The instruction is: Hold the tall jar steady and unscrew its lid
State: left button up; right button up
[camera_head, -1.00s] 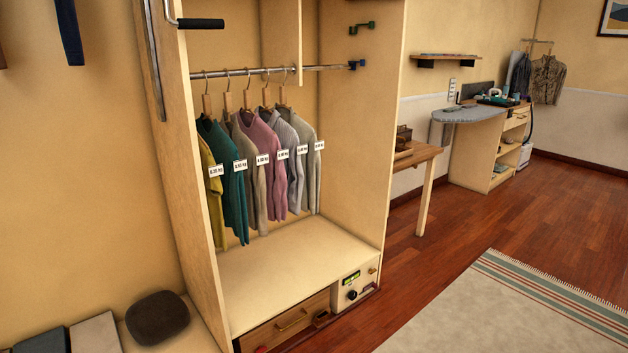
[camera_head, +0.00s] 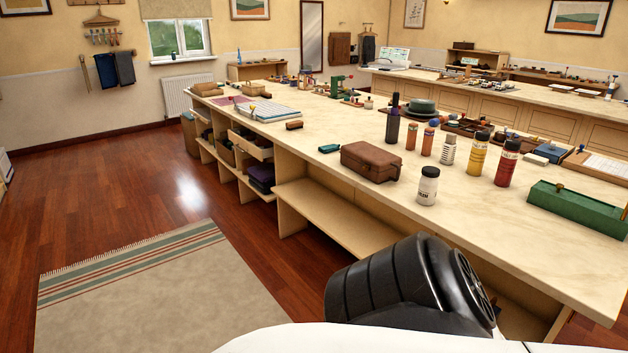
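Several jars and bottles stand upright on the long pale counter (camera_head: 350,215). I cannot tell which one is the tall jar. A white jar with a black lid (camera_head: 427,188) stands nearest the front edge. Behind it to the right are a white banded jar (camera_head: 448,150), a yellow jar with a dark lid (camera_head: 477,158) and a red-brown jar with a dark lid (camera_head: 507,165). Two slimmer orange jars (camera_head: 411,137) and a dark purple bottle (camera_head: 393,125) stand farther back. Neither of my grippers is in view; only a black part of my own arm shows at the bottom.
A brown case (camera_head: 371,162) and a small teal box (camera_head: 329,148) lie left of the jars. A long green box (camera_head: 580,206) lies to the right. A dark green hat (camera_head: 422,108) is behind. Open shelves are under the counter. A rug (camera_head: 160,290) covers wooden floor at left.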

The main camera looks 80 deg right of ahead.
aim_at(428, 187)
jog(key=z, duration=3.25)
jog(key=i, duration=0.7)
